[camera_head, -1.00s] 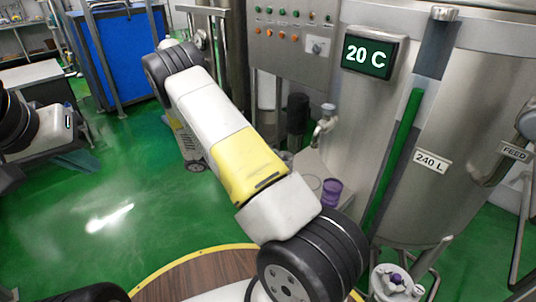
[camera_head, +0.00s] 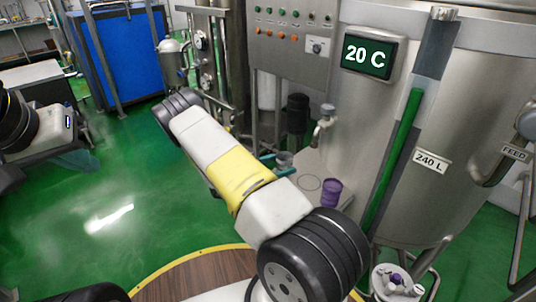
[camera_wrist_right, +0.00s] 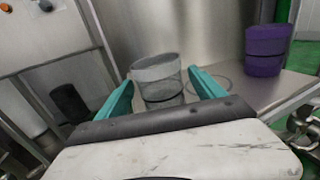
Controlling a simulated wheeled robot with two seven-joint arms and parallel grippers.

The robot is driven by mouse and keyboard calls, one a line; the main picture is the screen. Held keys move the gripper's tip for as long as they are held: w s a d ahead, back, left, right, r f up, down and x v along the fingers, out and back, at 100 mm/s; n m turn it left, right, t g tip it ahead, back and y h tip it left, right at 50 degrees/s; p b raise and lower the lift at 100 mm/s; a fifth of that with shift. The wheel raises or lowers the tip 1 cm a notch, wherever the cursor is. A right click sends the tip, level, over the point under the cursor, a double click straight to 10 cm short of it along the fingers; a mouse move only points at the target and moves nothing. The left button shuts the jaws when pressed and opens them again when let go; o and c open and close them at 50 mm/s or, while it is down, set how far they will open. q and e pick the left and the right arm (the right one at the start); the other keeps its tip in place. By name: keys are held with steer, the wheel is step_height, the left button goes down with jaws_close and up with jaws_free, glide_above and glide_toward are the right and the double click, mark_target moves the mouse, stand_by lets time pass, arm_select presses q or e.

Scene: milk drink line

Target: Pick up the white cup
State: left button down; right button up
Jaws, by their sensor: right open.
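The white cup (camera_wrist_right: 156,75) looks pale grey in the right wrist view. It stands upright on a steel ledge, with its middle between the two teal fingers of my right gripper (camera_wrist_right: 162,80). The fingers are open, one on each side of the cup, with gaps visible. In the head view the cup (camera_head: 284,158) is small, beside the teal fingertips of my right gripper (camera_head: 276,164). My left arm is at the left edge of the head view; a teal part (camera_head: 76,161) there seems to be its gripper, too unclear to read.
A purple cup (camera_head: 331,192) stands on the ledge (camera_wrist_right: 285,88) to the right, next to a thin circle outline. The steel tank (camera_head: 455,110) rises behind. A black cylinder (camera_head: 297,112) stands behind the cup. The green floor at left is mostly open.

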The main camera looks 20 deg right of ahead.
steer(key=shift+d, duration=0.5)
steer(key=c, duration=1.4)
steer(key=shift+c, duration=0.2)
steer(key=shift+r, duration=0.1)
